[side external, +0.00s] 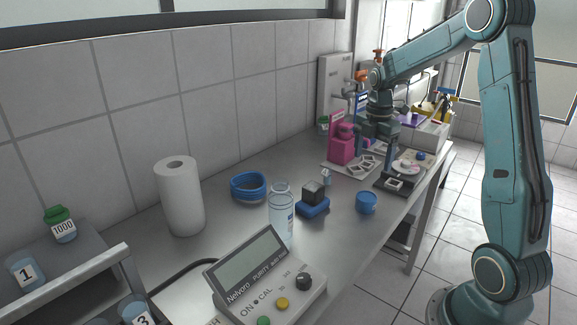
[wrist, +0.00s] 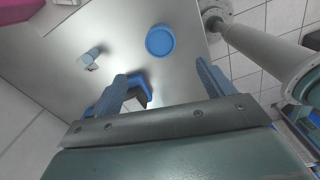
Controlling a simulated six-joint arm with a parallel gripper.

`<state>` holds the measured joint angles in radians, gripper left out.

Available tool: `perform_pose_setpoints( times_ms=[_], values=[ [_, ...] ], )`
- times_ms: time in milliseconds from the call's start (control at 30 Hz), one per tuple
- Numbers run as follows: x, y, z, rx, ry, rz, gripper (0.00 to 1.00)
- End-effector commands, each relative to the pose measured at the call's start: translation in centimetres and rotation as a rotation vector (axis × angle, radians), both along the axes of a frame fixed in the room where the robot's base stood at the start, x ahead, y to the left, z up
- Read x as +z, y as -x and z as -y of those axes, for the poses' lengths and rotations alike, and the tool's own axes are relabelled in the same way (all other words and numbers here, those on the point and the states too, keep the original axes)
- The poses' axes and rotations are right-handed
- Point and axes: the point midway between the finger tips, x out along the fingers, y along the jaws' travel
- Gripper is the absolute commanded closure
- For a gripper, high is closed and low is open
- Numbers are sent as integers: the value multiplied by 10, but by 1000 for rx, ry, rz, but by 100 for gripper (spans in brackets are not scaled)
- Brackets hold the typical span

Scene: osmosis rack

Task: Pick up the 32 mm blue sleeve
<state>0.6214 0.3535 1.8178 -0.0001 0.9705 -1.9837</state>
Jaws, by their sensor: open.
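My gripper (side external: 376,160) hangs above the far part of the bench, near the pink stand and the dark tray. In the wrist view its two fingers (wrist: 162,71) are spread wide with nothing between them. A small blue piece (side external: 421,155) sits at the far end of the dark tray (side external: 381,184); it is too small to tell if it is the 32 mm sleeve. A round blue cup-like piece (side external: 366,202) stands on the bare bench, nearer the camera than the gripper. It also shows beyond the fingers in the wrist view (wrist: 160,40). No size mark is readable.
A blue block with a dark top (side external: 312,205), a small bottle (side external: 326,177), a clear bottle (side external: 281,222) and blue tubing (side external: 248,186) stand on the bench. The pink stand (side external: 343,146) is left of the gripper. The bench around the blue cup is clear.

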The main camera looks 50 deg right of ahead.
Motion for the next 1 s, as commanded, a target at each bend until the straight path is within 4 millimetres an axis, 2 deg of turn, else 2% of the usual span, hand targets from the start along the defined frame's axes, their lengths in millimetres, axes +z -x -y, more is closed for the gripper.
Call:
perform_pose_setpoints(
  times_ms=[267,467,800,1000],
  values=[
    [-6,0,0,2,-1,-2,19],
    [-27,0,0,1,-2,-3,19],
    [-75,1,0,0,-3,-3,19],
    [-86,0,0,0,0,0,19]
  ],
)
